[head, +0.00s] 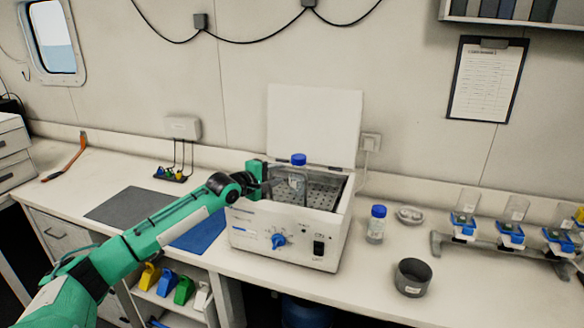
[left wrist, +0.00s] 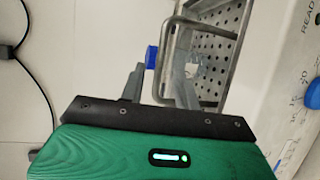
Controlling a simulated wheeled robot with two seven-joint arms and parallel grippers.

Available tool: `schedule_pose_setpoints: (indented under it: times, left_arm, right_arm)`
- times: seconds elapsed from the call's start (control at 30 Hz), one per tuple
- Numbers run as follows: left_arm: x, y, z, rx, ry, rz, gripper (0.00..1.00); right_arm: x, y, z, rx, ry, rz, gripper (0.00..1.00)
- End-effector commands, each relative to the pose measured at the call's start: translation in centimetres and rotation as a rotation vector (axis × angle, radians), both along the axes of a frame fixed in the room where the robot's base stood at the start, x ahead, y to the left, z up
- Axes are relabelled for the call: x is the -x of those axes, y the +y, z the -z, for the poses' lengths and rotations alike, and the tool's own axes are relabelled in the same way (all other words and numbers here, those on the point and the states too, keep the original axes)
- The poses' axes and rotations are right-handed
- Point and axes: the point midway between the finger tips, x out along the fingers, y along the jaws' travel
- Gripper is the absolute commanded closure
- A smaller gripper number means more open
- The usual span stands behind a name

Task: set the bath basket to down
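The white water bath (head: 285,235) stands on the bench with its lid (head: 314,122) upright and open. Its perforated metal basket (head: 325,196) shows inside the rim; how high it sits is hard to tell. A blue-capped clear bottle (head: 298,178) stands in the basket. My left gripper (head: 265,178) is at the bath's left rim, beside the bottle. In the left wrist view, the left gripper (left wrist: 158,85) has its fingers apart. The basket's wire handle (left wrist: 166,55) passes near or between the fingertips; contact is unclear. My right gripper is not in view.
A second blue-capped bottle (head: 376,224) and a dark round pot (head: 413,277) stand right of the bath. A rack with blue holders (head: 510,235) is farther right. A grey mat (head: 135,206) and blue mat (head: 203,232) lie left. The wall is close behind.

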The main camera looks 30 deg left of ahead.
Motion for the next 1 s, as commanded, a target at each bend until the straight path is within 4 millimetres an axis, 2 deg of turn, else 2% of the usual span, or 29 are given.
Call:
schedule_pose_setpoints:
  times: [0.3,0.5,0.7,1.0]
  left_arm:
    - [-4.3,-0.7,0.5,0.002,-0.001,0.000,0.68]
    - [-6.3,-1.0,1.1,0.000,0.000,0.000,0.68]
    - [-7.2,-1.2,1.4,-0.001,0.001,0.000,0.68]
    - [-7.3,-1.2,1.4,-0.001,0.001,0.000,0.68]
  right_arm:
    - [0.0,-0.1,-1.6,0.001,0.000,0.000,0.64]
    - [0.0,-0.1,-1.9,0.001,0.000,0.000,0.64]
    - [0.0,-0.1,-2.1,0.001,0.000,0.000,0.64]
    - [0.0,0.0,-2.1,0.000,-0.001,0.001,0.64]
